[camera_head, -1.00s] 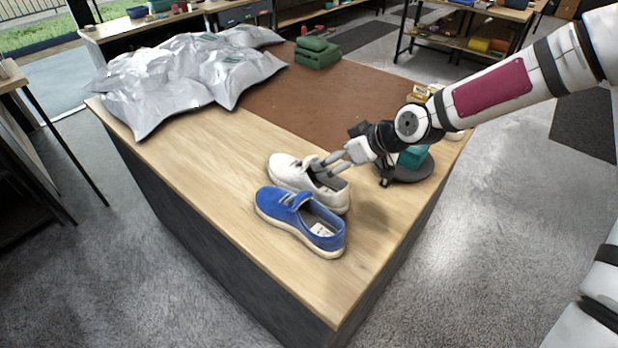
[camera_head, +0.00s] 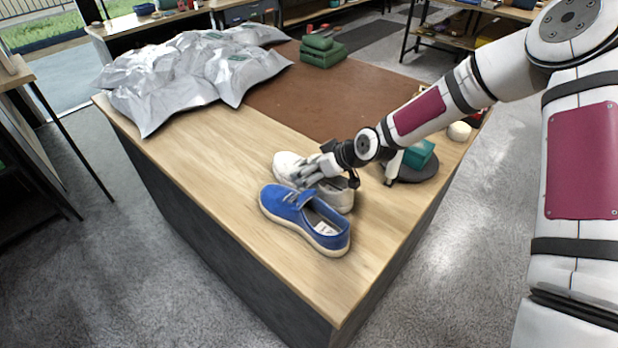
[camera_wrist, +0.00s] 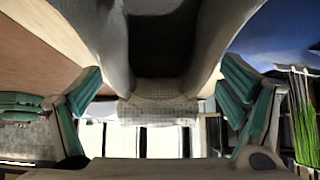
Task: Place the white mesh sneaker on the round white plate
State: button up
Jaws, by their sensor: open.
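The white mesh sneaker (camera_head: 286,165) stands on the wooden table top, just behind the blue sneaker (camera_head: 303,222). My gripper (camera_head: 303,176) is over the white sneaker and hides its middle in the head view. In the wrist view, the white sneaker (camera_wrist: 155,108) fills the space between my two spread fingers, which have teal pads (camera_wrist: 84,92). The jaws are open, one on each side of the shoe. Contact cannot be told. I cannot make out a round white plate in either view.
A dark round base (camera_head: 418,172) with a teal block (camera_head: 419,154) stands right of the sneakers, close to my arm. Silver bags (camera_head: 190,75) lie at the far left and green cases (camera_head: 322,52) at the back. Bare wood (camera_head: 205,165) lies left of the shoes.

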jog(key=shift+x, duration=0.8)
jog(key=shift+c, duration=0.6)
jog(key=c, duration=1.6)
